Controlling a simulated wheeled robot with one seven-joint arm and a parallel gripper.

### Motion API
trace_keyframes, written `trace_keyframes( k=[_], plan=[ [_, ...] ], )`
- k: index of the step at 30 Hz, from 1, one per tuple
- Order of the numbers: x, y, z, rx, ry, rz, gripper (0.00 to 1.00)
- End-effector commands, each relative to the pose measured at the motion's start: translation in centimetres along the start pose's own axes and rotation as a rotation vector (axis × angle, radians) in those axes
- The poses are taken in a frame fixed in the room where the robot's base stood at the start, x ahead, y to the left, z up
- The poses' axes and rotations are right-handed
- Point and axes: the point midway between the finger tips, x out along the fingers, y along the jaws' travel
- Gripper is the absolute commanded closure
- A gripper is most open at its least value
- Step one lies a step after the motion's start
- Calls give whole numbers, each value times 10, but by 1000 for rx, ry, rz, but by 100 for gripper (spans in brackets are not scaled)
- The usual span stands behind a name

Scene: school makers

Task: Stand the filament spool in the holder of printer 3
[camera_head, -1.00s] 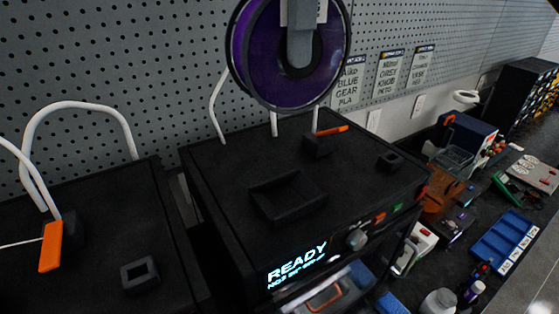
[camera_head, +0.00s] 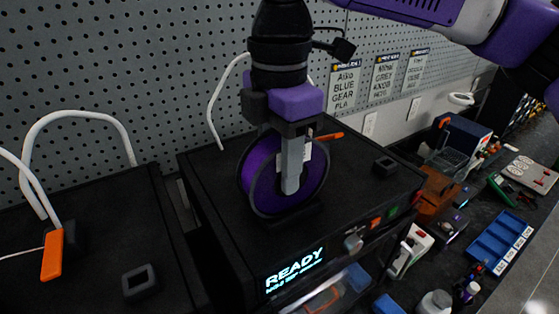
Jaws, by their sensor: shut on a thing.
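The filament spool (camera_head: 262,182), purple with dark flanges, stands upright on top of the middle printer (camera_head: 229,215), where the black holder showed earlier. Its lower rim is at the holder (camera_head: 304,216), which is mostly hidden behind and under it; I cannot tell whether the rim is fully seated. My gripper (camera_head: 290,188) points down and is shut on the spool, a grey finger lying across its near face. The printer's display (camera_head: 295,268) reads READY. No number on this printer is legible.
An orange clip (camera_head: 328,136) and a small black square socket (camera_head: 385,166) are on the same printer top. Another printer (camera_head: 90,240) with white tubes is at left. A blue tray (camera_head: 497,243) and bench clutter are at right.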

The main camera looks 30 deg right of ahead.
Motion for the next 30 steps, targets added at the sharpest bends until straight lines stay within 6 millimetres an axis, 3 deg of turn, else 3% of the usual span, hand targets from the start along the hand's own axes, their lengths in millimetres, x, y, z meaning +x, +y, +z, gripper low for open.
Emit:
trace_keyframes(
  k=[11, 12, 15, 25, 30],
  plan=[
    [4, 0, 0, 0, 0, 1, 100],
    [5, 0, 0, 0, 0, 1, 57],
    [4, 0, 0, 0, -1, 1, 38],
    [3, 0, 0, 1, -1, 1, 37],
    [-9, 1, 0, 2, 0, 2, 37]
  ],
)
